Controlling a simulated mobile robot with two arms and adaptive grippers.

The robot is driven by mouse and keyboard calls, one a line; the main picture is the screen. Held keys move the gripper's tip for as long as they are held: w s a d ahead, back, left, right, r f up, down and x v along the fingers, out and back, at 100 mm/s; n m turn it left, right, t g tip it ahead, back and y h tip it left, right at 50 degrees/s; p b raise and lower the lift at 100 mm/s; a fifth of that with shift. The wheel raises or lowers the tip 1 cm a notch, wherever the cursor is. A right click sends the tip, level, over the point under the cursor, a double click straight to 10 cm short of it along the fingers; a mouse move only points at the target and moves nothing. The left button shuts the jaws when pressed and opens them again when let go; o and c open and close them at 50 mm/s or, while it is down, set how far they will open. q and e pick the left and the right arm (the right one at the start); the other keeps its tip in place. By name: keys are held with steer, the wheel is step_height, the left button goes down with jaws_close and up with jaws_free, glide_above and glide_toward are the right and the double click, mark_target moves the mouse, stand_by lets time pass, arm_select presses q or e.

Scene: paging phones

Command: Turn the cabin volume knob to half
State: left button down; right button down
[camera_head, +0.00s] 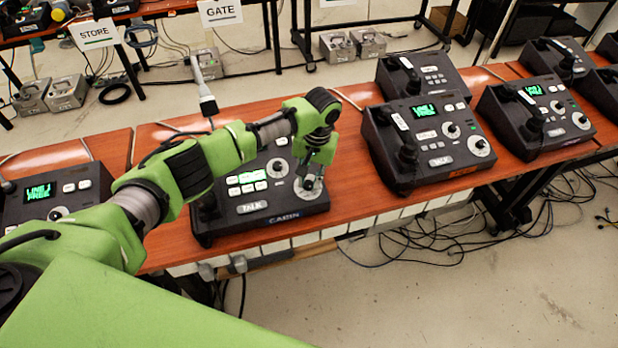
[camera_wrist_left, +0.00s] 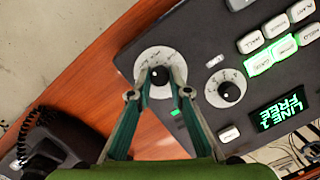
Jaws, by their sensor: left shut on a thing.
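The cabin paging phone (camera_head: 262,204) is a dark console on the wooden table, with a blue "CABIN" label on its front edge. Its lower right dial (camera_head: 310,191) is a pale disc with a black knob in the middle. My left gripper (camera_head: 311,182) reaches down over this dial. In the left wrist view the fingertips of my left gripper (camera_wrist_left: 160,79) are shut on the black knob (camera_wrist_left: 160,76); the tips cover part of it and its pointer is hard to read. A smaller second knob (camera_wrist_left: 230,91) is beside it, untouched. My right gripper is not in view.
Other paging phones (camera_head: 420,135) stand along the table (camera_head: 345,180) to the right, and one (camera_head: 50,200) is at the left. A microphone (camera_head: 207,100) rises behind the cabin phone. Cables lie on the floor.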

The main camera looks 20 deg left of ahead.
arm_select(q)
steer(key=m+p, duration=0.1)
steer(key=m, duration=0.2)
steer(key=shift+d+y, duration=0.1)
steer(key=shift+y, duration=0.2)
steer(key=shift+m+y+p, duration=0.4)
steer(key=shift+m+p, duration=0.3)
steer(key=shift+m, duration=1)
steer(key=c, duration=1.9)
jaws_free()
steer(key=v, duration=1.2)
steer(key=shift+d, duration=0.1)
